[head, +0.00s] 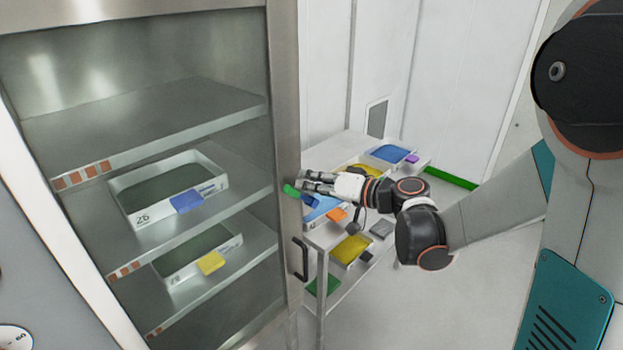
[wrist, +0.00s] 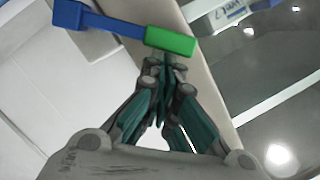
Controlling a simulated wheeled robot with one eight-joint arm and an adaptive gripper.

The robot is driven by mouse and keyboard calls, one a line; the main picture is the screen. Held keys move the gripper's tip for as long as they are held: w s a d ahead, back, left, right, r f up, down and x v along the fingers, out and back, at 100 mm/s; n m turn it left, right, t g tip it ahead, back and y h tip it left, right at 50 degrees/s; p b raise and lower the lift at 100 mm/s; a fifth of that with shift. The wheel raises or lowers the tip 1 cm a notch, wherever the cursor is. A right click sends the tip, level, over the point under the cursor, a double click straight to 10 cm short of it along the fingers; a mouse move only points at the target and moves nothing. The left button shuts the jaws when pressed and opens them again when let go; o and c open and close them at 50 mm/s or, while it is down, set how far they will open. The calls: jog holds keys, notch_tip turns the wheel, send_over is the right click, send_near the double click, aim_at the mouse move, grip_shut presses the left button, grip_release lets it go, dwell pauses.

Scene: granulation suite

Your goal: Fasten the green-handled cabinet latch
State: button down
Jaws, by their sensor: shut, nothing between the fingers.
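The cabinet latch shows in the wrist view as a blue bar ending in a green handle (wrist: 171,41). A blue block (wrist: 68,14) is at the bar's other end. The bar's green end lies over the cabinet's pale frame edge (wrist: 205,70). In the head view the green handle (head: 290,190) shows at the cabinet's right edge, with some blue (head: 309,200) beside it. My gripper (head: 304,181) is shut and empty at the latch; in the wrist view its fingertips (wrist: 163,68) are just below the green handle. I cannot tell whether they touch it.
The glass-fronted cabinet (head: 284,120) holds trays on its shelves. A black pull handle (head: 299,258) is below the latch. A white cart (head: 347,140) with coloured bins stands behind my gripper. Clear floor (head: 480,270) shows at the right.

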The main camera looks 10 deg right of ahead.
aim_at(281, 206)
jog(key=s+a+f+n+h+b, duration=0.1)
jog(key=n, duration=0.1)
jog(key=s+a+f+n+b, duration=0.1)
jog(key=a+f+n, duration=0.1)
jog(key=shift+s+a+f+h, duration=0.1)
jog(key=shift+s+a+h, duration=0.15)
jog(key=shift+h, duration=0.15)
jog(key=shift+s+a+f+n+t+h+b, duration=0.15)
jog(key=shift+s+a+f+n+t+b, duration=0.1)
jog(key=shift+f+n+b, duration=0.25)
jog(key=shift+s+a+f+n+t+h+b, duration=0.15)
jog(key=shift+a+f+n+t+b, duration=0.15)
jog(key=shift+f+n, duration=0.25)
jog(key=shift+s+a+f+b, duration=0.1)
jog(key=shift+f+b, duration=0.2)
jog(key=shift+f, duration=0.05)
notch_tip(281, 206, up, 4)
jog(key=p, duration=0.3)
jog(key=shift+a, duration=0.1)
jog(key=p+v, duration=0.2)
jog(key=v, duration=0.8)
jog(key=shift+s, duration=0.1)
